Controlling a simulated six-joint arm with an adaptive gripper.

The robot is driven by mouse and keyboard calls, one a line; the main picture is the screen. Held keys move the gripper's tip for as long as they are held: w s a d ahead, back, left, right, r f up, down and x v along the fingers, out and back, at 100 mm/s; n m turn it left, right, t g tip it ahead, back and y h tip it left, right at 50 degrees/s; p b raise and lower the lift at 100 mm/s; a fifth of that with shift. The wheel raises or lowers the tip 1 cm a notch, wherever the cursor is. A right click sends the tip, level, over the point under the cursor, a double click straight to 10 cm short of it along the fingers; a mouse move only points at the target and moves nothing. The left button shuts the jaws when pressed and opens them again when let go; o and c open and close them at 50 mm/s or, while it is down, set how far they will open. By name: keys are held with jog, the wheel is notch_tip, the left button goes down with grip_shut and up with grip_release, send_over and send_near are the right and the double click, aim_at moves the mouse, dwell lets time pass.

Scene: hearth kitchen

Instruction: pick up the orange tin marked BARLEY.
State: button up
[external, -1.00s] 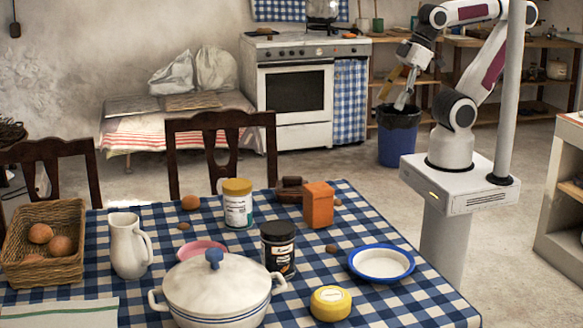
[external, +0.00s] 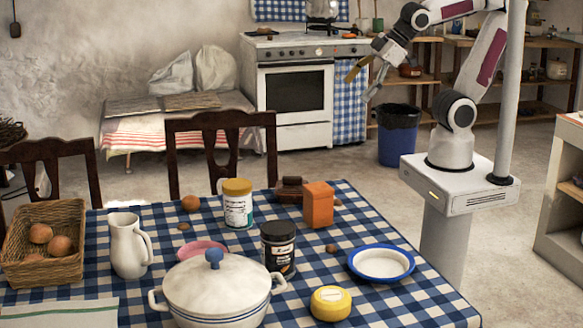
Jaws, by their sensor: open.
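An orange tin (external: 318,206) stands upright on the blue checked tablecloth, right of the table's middle near its far edge. No BARLEY lettering can be read on the sides that show. My gripper (external: 362,84) is open and empty. It hangs in the air in front of the stove, higher in the picture than the tin and well apart from it.
A white jar with a yellow lid (external: 238,204), a black jar (external: 278,248) and dark brown blocks (external: 289,189) stand near the tin.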

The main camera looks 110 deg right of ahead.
jog(key=w+d+r+n+t+h, duration=0.1)
jog(key=w+d+n+t, duration=0.15)
jog(key=w, duration=0.55)
jog(key=w+d+r+n+t, duration=0.1)
jog(key=w+d, duration=0.3)
jog(key=w, duration=0.5)
jog(key=w+a+f+n+t+y, duration=0.15)
jog(key=w+f+n+y, duration=0.35)
jog(key=w, duration=0.5)
jog(key=s+a+f+n+g+y, duration=0.1)
jog(key=a+f+n+g+y, duration=0.2)
jog(key=f, duration=0.4)
jog(key=s+a+f+n+g+y, duration=0.1)
jog(key=a+f+n+y, duration=0.1)
jog(key=a+f+y, duration=0.3)
jog(key=s+d+f+g+y, duration=0.2)
jog(key=s+f+y, duration=0.5)
jog(key=s+f, duration=0.5)
jog(key=shift+s+d+n+g, duration=0.2)
jog(key=shift+s+n+g, duration=0.2)
jog(key=shift+g, duration=0.3)
